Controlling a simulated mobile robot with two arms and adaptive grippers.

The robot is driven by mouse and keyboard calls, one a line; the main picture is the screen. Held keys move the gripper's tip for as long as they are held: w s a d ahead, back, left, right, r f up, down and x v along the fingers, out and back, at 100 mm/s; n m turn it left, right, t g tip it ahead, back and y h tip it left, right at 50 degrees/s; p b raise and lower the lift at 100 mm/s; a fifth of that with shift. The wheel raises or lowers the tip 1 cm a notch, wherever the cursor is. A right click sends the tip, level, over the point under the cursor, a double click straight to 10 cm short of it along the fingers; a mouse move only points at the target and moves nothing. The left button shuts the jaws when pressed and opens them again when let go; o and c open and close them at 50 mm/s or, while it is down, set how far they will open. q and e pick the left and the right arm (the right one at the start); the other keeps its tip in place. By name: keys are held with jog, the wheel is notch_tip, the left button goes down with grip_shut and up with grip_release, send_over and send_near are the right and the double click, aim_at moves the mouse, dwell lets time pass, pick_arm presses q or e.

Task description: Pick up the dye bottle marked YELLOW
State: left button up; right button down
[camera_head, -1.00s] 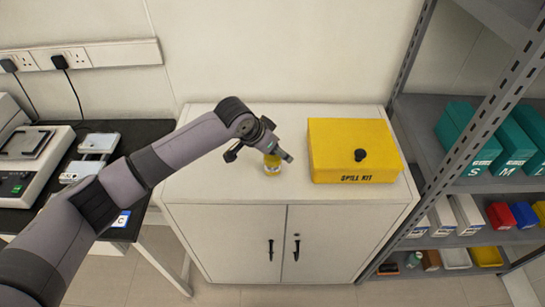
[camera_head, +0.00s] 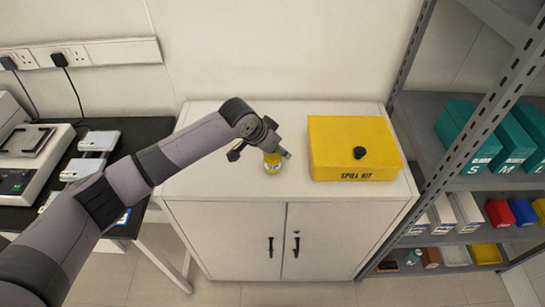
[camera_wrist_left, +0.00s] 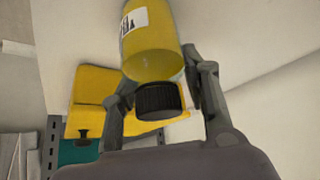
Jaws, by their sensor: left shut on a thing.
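The yellow dye bottle (camera_head: 272,163) is upright on or just above the white cabinet top, left of the yellow box. In the left wrist view the bottle (camera_wrist_left: 152,52) shows a black ribbed cap and part of a white label with dark marks that I cannot read. My left gripper (camera_head: 262,154) comes in from the left and above. Its fingers are shut on the bottle near the cap, one on each side. The gripper hides the bottle's upper part in the head view. My right gripper is not in view.
The white cabinet (camera_head: 222,187) has a yellow spill kit box (camera_head: 340,150) with a black knob close to the right. A grey shelf rack (camera_head: 420,130) stands at the right. A black bench (camera_head: 150,130) with a scale is at the left.

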pick_arm(q)
jog(key=c, duration=0.4)
jog(key=shift+r, duration=0.15)
